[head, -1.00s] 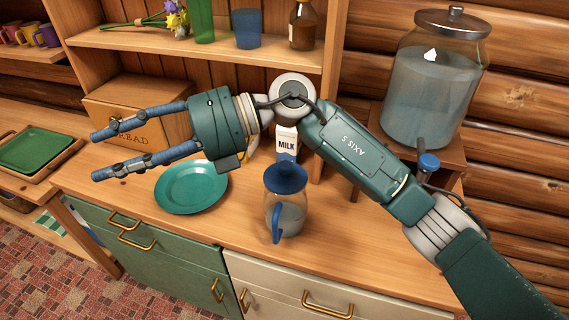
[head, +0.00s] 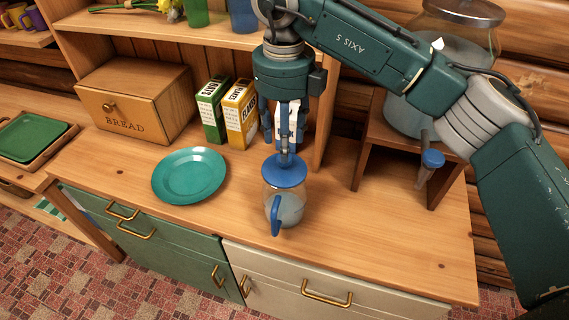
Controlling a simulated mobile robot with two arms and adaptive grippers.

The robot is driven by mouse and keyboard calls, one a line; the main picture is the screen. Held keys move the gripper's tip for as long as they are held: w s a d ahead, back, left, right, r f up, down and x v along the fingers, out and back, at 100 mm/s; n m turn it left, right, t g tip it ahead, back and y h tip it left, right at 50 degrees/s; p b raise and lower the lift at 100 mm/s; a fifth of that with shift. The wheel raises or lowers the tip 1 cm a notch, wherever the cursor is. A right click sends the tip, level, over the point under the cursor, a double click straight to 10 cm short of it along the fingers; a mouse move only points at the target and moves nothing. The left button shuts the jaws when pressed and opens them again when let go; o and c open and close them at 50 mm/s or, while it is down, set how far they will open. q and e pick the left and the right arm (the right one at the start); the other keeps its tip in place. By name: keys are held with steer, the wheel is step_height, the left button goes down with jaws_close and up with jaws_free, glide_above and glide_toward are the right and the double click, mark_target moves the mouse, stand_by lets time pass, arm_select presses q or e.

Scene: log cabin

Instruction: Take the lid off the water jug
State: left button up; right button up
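The water jug (head: 292,207) is a clear, rounded jug with a blue handle and water inside, upright on the wooden counter. Its blue lid (head: 285,171) is on top. My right gripper (head: 284,148) points down just above the lid, with its blue fingers close over the lid's middle. I cannot tell whether the fingers touch the lid or have closed on its top. The milk carton is mostly hidden behind the fingers. My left gripper is not in view.
A teal plate (head: 190,175) lies left of the jug. Green and yellow boxes (head: 239,113) and a bread box (head: 137,101) stand behind. A large glass dispenser (head: 405,117) sits on a wooden stand at right, its blue tap (head: 432,159) sticking out. The counter right of the jug is clear.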

steer(key=f, duration=0.1)
steer(key=f+p, duration=0.2)
steer(key=shift+s+f, duration=0.3)
steer(key=shift+w+f, duration=0.1)
steer(key=shift+f, duration=0.5)
steer(key=c, duration=1)
